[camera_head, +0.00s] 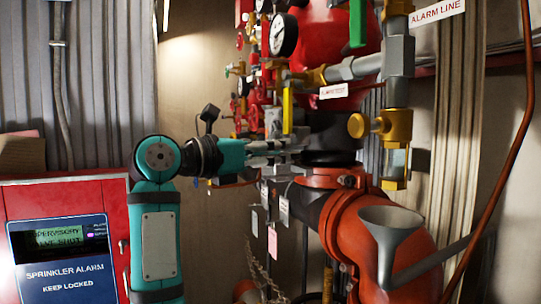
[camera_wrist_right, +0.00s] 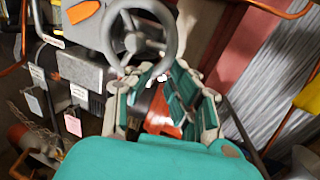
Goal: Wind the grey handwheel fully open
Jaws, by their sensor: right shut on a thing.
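The grey handwheel (camera_wrist_right: 135,42) has a round rim, spokes and a hub, and shows at the top of the right wrist view. My right gripper (camera_wrist_right: 158,76) is shut on the lower part of its rim, with the fingertips closed in at the rim. In the head view my right gripper (camera_head: 298,148) reaches in from the left among the valve pipework. The wheel cannot be clearly made out there, behind the gripper and fittings. How far the wheel is turned cannot be told. My left gripper is not in view.
A red sprinkler alarm box (camera_head: 100,195) with a lit display stands at left. A pressure gauge (camera_head: 283,35), brass valve (camera_head: 392,127), grey funnel (camera_head: 390,220) and orange pipe (camera_head: 395,265) crowd the right side. Paper tags (camera_wrist_right: 73,125) and a chain hang near the gripper.

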